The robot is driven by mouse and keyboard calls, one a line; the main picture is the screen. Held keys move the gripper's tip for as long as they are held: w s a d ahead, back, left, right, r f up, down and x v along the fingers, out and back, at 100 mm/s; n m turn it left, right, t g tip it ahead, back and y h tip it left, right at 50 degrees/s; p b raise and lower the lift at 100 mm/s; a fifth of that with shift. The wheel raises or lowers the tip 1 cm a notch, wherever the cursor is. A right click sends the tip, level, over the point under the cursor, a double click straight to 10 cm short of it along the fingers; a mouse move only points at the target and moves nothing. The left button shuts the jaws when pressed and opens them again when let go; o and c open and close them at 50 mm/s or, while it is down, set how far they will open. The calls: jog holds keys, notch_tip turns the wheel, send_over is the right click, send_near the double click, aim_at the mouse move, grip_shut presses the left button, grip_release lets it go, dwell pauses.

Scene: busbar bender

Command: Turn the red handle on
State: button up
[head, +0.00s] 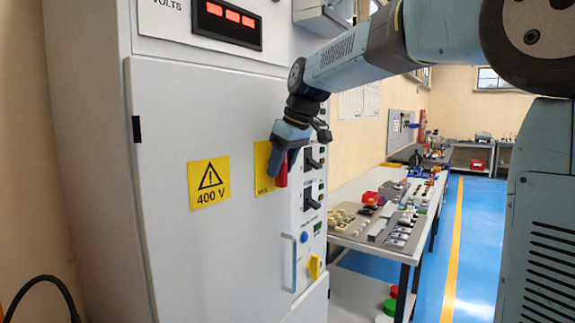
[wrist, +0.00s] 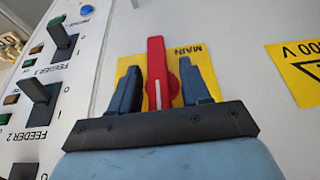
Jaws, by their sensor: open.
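The red handle (wrist: 157,62) is a bar with a white stripe on a yellow plate marked MAIN (wrist: 128,65), seen upside down in the wrist view. My gripper (wrist: 161,80) is open, with one dark finger on each side of the handle. A narrow gap shows on both sides, so the fingers look apart from it. In the head view the red handle (head: 281,172) shows just below my gripper (head: 284,158) at the cabinet front, beside its yellow plate (head: 263,165). The handle's far end is partly hidden by the fingers in the head view.
Black feeder switches (wrist: 42,92) sit on the panel beside the handle. A bench (head: 350,190) with parts stands right; blue floor is open beyond.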

jog(key=shift+c, duration=0.4)
grip_shut()
